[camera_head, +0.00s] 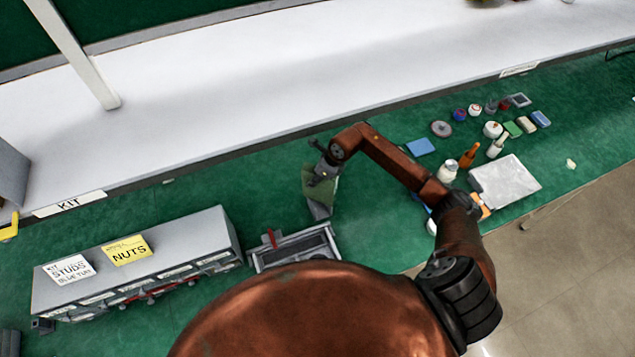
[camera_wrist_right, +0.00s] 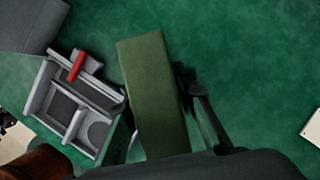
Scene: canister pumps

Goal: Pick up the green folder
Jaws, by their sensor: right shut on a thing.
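The green folder (camera_wrist_right: 150,85) is a dull olive-green block, seen standing out between the fingers of my right gripper (camera_wrist_right: 165,140) in the right wrist view. In the head view the folder (camera_head: 319,191) shows at the end of my right arm, over the green work surface. My right gripper (camera_head: 322,174) is shut on it. The end of the folder nearest the palm is hidden by the gripper. I cannot tell whether the folder touches the surface. My left gripper is not in view.
A grey compartment tray (camera_head: 296,247) with a red item lies just below the folder. A grey bin row (camera_head: 135,262) with cards stands to the left. To the right are a blue pad (camera_head: 420,146), bottles and a pale square plate (camera_head: 505,186). A white shelf (camera_head: 280,60) runs behind.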

